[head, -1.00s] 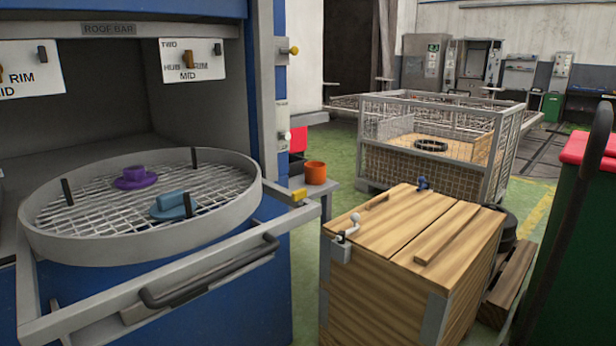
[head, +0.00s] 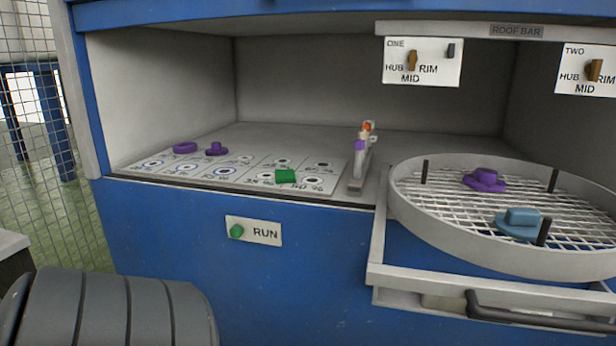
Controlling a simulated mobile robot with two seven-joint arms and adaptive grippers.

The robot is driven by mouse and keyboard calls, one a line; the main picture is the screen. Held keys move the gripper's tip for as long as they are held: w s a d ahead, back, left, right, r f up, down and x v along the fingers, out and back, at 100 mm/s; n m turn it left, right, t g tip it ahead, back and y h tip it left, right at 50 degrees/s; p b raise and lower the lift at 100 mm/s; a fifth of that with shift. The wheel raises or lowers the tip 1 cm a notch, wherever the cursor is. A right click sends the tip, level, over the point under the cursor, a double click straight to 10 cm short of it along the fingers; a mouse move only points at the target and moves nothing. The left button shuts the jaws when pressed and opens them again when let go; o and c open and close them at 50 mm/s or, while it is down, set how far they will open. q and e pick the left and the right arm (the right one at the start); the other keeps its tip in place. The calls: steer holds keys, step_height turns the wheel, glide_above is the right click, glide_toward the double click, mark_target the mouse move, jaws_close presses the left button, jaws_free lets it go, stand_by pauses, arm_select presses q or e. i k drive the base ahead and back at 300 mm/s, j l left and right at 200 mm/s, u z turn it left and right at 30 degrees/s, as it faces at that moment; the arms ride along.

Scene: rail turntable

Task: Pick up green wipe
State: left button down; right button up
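The green wipe (head: 286,176) is a small flat green square. It lies on the marked board (head: 225,171) inside the blue cabinet, near the front edge and left of the small upright fixture. Neither of my grippers shows in the head view. A dark grey ribbed part of my own arm or body fills the lower left corner.
Two purple pieces (head: 216,149) sit on the board's left. A small upright fixture (head: 360,160) stands right of the wipe. The round mesh turntable (head: 440,228) holds a purple piece (head: 484,180) and a blue piece (head: 519,223). A handle (head: 540,318) juts out below. A RUN button (head: 237,231) is on the front.

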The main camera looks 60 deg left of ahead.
mark_target(282, 176)
steer(key=u, duration=1.95)
steer(key=i+j, duration=0.1)
steer(key=j, duration=0.6)
steer(key=i, duration=0.05)
